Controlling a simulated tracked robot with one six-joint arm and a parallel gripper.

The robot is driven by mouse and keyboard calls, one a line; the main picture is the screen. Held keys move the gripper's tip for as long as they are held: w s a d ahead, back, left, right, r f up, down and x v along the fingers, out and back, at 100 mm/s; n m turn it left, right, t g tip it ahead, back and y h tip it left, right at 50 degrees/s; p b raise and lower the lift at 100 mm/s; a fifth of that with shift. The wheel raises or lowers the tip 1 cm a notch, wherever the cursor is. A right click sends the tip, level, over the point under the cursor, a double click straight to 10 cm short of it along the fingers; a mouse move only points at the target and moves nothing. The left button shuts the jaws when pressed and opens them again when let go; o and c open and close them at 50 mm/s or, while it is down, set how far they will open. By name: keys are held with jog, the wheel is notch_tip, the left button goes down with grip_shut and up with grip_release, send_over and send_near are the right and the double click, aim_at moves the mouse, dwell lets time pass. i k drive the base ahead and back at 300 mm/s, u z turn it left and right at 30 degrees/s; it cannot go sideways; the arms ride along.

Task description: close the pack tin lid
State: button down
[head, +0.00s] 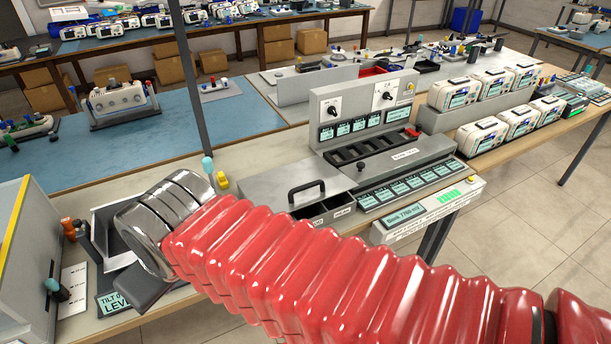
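A grey box with a black handle (306,187) on its flat lid (285,180) stands on the bench, left of the grey console. It looks most like the pack tin. Dark, labelled compartments (322,214) show open along its front edge, so the lid does not cover them. My red ribbed arm crosses the foreground, in front of the box's lower left part. Its chrome wrist (160,220) is at the left, well apart from the handle. My gripper's fingers cannot be made out; a dark grey rounded piece under the wrist may be part of it.
White monitors (480,136) stand further right. A thin grey post rises behind the wrist. A grey cabinet (25,260) and a dark open tray (104,218) are at the left. A bare bench strip lies behind the arm.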

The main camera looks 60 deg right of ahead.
aim_at(289, 188)
jog(key=u, duration=0.05)
jog(key=k, duration=1)
jog(key=z, duration=0.45)
jog(key=i, duration=1)
jog(key=z, duration=0.05)
